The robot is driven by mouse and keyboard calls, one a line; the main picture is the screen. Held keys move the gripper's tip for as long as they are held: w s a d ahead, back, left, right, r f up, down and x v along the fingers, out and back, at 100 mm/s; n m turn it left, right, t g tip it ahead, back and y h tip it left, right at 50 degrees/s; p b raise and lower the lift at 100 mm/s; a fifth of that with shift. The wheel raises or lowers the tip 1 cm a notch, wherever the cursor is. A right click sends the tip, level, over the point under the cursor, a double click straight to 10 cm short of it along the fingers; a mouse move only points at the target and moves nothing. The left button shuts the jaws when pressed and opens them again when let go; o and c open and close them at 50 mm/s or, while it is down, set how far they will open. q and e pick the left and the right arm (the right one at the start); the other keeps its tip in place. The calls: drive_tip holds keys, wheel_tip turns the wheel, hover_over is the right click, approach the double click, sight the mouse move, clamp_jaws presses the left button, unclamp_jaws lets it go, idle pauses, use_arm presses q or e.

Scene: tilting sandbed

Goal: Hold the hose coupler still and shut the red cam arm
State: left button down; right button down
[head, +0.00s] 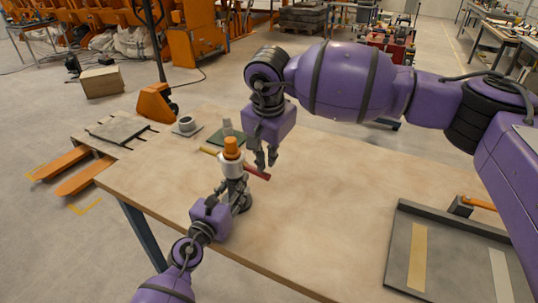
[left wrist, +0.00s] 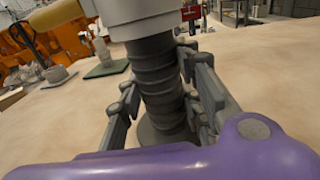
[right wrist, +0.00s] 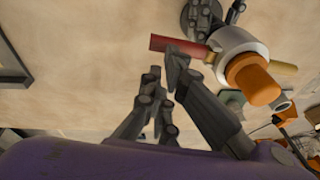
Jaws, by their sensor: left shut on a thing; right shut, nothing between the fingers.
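The hose coupler has a white collar (head: 230,166) with an orange plug (head: 232,147) on top, standing upright on a grey ribbed stem (left wrist: 158,75). My left gripper (head: 236,188) is shut around the stem below the collar. The red cam arm (head: 257,173) sticks out sideways from the collar; it also shows in the right wrist view (right wrist: 172,44). A yellow cam arm (right wrist: 284,67) sticks out on the opposite side. My right gripper (head: 266,165) is shut and empty, close to the red arm. I cannot tell whether its fingertips touch the arm.
The wooden table (head: 310,185) is clear to the right of the coupler. A grey tray (head: 388,262) with pale strips lies at the right, with an orange-handled hammer (head: 462,206) by it. A green pad (head: 226,138) and a grey ring-shaped part (head: 186,124) lie behind the coupler.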

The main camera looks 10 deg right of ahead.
drive_tip(key=shift+s+d+f, duration=0.1)
drive_tip(key=shift+d+f, duration=0.05)
drive_tip(key=shift+f, duration=0.05)
wheel_tip(320, 180, down, 7)
drive_tip(key=t+y, duration=0.4)
drive_tip(key=shift+s+r+m, duration=0.15)
drive_tip(key=shift+m, duration=0.25)
idle(0.3)
drive_tip(key=shift+d+r, duration=0.1)
drive_tip(key=shift+r, duration=0.1)
drive_tip(key=shift+r, duration=0.7)
drive_tip(key=shift+d, duration=0.1)
